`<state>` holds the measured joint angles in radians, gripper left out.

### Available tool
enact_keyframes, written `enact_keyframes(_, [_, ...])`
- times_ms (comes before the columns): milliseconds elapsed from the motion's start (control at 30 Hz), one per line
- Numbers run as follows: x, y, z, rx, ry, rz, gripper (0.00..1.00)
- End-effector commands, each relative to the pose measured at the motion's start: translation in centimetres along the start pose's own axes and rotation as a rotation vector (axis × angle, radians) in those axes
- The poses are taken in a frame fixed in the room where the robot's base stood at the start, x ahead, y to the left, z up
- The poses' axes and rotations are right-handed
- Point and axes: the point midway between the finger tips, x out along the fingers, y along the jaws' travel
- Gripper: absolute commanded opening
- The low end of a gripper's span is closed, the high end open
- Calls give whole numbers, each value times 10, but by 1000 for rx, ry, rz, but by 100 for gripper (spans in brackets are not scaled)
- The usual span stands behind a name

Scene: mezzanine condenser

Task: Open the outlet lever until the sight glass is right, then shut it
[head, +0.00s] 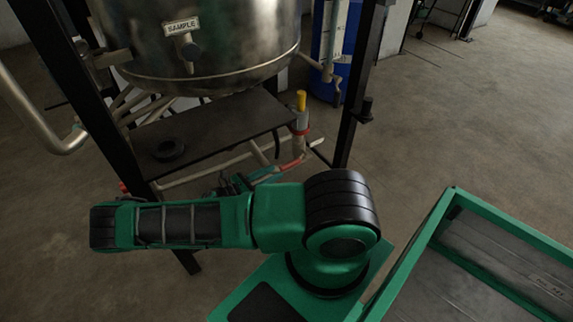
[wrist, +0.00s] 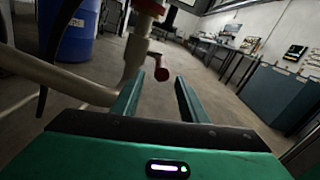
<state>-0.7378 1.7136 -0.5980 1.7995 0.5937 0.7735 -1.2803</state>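The outlet lever looks like the red handle (head: 292,164) on the pipework below the steel vessel (head: 205,40). In the wrist view the red lever (wrist: 160,68) hangs from a pale valve pipe (wrist: 136,52), between and beyond my fingertips. My gripper (head: 268,173) is open, its two green fingers (wrist: 157,88) spread apart and nothing visible between them. I cannot tell whether a finger touches the lever. A pale upright strip (head: 329,38) beside the blue drum may be the sight glass; I cannot read a level in it.
A yellow-topped fitting (head: 300,101) with a red ring stands near the right frame post (head: 352,110). A dark shelf (head: 225,128) holds a black ring (head: 168,150). A blue drum (head: 345,60) stands behind. The concrete floor (head: 460,120) to the right is open.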

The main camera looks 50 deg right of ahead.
Motion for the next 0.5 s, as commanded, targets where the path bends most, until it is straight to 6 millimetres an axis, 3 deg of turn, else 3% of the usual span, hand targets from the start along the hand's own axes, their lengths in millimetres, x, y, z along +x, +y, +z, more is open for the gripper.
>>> enact_keyframes(200, [45, -2, 0, -1, -2, -10, 39])
enact_keyframes(500, [82, -2, 0, -1, 0, -9, 39])
